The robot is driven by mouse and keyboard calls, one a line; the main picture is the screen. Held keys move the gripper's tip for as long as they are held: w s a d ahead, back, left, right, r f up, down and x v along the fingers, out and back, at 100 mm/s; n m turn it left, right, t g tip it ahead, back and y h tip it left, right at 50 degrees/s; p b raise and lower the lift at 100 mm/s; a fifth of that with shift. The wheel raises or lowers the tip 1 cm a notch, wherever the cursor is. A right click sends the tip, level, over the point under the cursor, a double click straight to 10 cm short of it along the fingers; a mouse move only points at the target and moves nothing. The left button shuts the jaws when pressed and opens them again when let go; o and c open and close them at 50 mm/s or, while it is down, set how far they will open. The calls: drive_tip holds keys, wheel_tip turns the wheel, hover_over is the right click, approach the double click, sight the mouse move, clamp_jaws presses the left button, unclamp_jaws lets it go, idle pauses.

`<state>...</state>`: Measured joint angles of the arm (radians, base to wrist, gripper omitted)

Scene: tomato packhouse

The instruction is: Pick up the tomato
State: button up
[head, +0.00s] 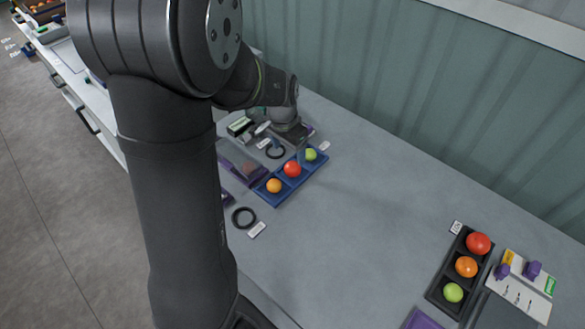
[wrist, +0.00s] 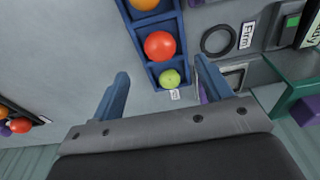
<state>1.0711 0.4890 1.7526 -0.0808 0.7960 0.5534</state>
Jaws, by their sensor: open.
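Three tomatoes sit in a row in a blue tray (head: 281,187): an orange one (head: 274,186), a red one (head: 292,169) and a green one (head: 310,154). My gripper (wrist: 161,68) is open and empty above the green end of this tray. In the wrist view the green tomato (wrist: 170,78) shows between the two blue fingers, with the red tomato (wrist: 160,45) just beyond them and the orange tomato (wrist: 144,3) cut by the top edge. The fingers touch no tomato that I can see.
A black tray (head: 440,284) at the right holds another red (head: 478,243), orange (head: 466,266) and green tomato (head: 453,292). A black ring (wrist: 217,40) and a "Firm" label (wrist: 247,35) lie beside the blue tray. The middle of the table (head: 370,220) is clear. A corrugated wall (head: 400,90) stands behind.

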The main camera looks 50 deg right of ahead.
sight(292, 165)
drive_tip(key=f, duration=0.2)
drive_tip(key=d+f, duration=0.1)
drive_tip(key=f, duration=0.5)
drive_tip(key=shift+d, duration=0.25)
drive_tip(key=c, duration=0.8)
